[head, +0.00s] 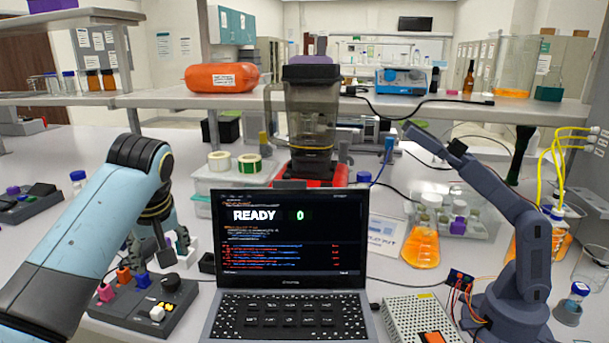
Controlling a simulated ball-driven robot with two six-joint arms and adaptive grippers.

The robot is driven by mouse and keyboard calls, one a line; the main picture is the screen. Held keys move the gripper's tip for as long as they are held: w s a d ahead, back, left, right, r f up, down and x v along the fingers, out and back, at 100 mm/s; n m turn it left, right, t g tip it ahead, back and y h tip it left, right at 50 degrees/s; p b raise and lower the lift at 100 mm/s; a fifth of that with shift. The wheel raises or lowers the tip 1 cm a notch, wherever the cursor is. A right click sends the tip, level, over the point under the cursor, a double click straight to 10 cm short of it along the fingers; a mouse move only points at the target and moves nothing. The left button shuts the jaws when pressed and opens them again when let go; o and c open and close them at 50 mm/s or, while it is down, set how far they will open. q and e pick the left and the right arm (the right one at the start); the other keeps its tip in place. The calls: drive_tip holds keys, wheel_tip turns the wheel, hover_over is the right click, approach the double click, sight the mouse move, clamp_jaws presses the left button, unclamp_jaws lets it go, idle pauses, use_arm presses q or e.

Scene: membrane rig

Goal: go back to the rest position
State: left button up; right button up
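My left arm, light blue with black joints, comes in from the left. Its dark gripper (158,255) points down above a grey control box (140,312) with pink, orange and blue switches and a black knob. It looks small and partly hidden by the wrist, and I cannot tell whether it touches the box or how its fingers stand. I see nothing held in it. My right gripper is not in view.
A laptop (290,306) showing "READY 0" stands at the front centre. Behind it is a dark blender-like jar (312,120). A small dark desktop arm (530,240), an orange-liquid flask (421,247) and a perforated metal box (418,318) stand right. Shelves cross behind.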

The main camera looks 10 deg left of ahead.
use_arm(q)
drive_tip(key=s+d+f+m+h, duration=0.1)
drive_tip(key=s+d+m, duration=0.15)
drive_tip(key=s, duration=0.75)
drive_tip(key=s+d+f+m, duration=0.1)
drive_tip(key=s+m, duration=0.3)
drive_tip(key=s, duration=0.7)
drive_tip(key=s+d+m+h, duration=0.1)
drive_tip(key=s+d+m, duration=0.15)
drive_tip(key=s, duration=0.75)
drive_tip(key=s+a+f+g+b, duration=0.2)
drive_tip(key=f+b, duration=0.8)
drive_tip(key=f, duration=2.7)
drive_tip(key=s+a+f+b, duration=0.1)
drive_tip(key=s+f+b, duration=0.3)
drive_tip(key=s+f, duration=0.5)
drive_tip(key=s+a+f+b, duration=0.1)
drive_tip(key=s+f+b, duration=0.3)
drive_tip(key=s+f, duration=0.5)
wheel_tip(320, 180, down, 6)
drive_tip(key=shift+a+f+n+b, duration=0.1)
drive_tip(key=shift+a+n+b, duration=0.1)
drive_tip(key=shift+n+b, duration=0.1)
drive_tip(key=shift+g, duration=0.3)
